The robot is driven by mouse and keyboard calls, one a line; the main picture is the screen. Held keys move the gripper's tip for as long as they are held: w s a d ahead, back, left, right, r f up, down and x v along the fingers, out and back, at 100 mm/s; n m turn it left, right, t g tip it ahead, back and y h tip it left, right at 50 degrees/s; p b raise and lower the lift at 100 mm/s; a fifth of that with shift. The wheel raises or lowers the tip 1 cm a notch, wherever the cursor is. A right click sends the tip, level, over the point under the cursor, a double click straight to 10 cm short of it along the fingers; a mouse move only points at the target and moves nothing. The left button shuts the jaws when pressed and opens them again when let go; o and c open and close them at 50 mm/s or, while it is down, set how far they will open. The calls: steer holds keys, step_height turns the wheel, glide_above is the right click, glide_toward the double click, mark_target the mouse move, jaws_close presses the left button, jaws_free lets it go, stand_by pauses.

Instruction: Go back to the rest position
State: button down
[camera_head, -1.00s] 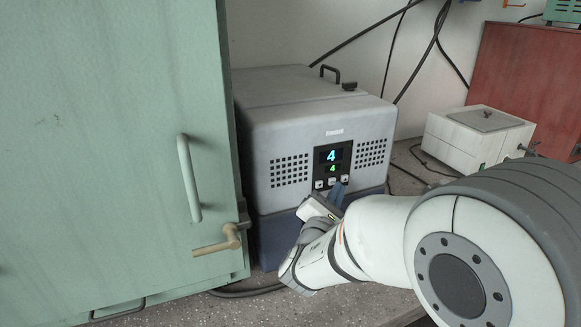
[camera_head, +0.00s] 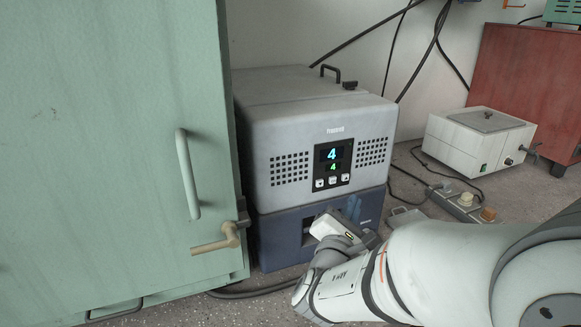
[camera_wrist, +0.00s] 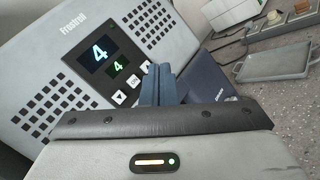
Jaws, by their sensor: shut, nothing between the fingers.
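My gripper (camera_head: 352,208) is in front of the lower dark blue part of a grey machine (camera_head: 310,130), below its button panel. In the wrist view my gripper's blue fingers (camera_wrist: 158,84) are together with nothing between them. They stand apart from the panel's buttons as far as I can tell. The machine's display (camera_head: 333,156) shows a blue 4 above a green 4. The display also shows in the wrist view (camera_wrist: 100,54). Part of the machine's lower front is hidden behind my gripper.
A green cabinet (camera_head: 90,130) with a handle stands close on the left. A white box (camera_head: 478,140) stands at the right, with a power strip (camera_head: 465,204) and cables before it. A small grey tray (camera_wrist: 272,64) lies on the bench right of the machine. A red cabinet (camera_head: 530,85) is behind.

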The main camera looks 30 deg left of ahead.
stand_by(0.4)
steer(key=s+d+r+m+g+h+p, duration=0.2)
steer(key=d+m+g+h+p, duration=0.75)
steer(key=d, duration=1.75)
steer(key=s+d+f+m+g, duration=0.1)
steer(key=s+d+m+g, duration=0.6)
steer(key=m, duration=0.4)
steer(key=s+a+r+m+y+p, duration=0.3)
steer(key=s+a+m+y, duration=0.1)
steer(key=s+m+y, duration=0.3)
steer(key=shift+s+a+m+y, duration=0.2)
steer(key=shift+s+m+y, duration=0.3)
steer(key=shift+m, duration=0.45)
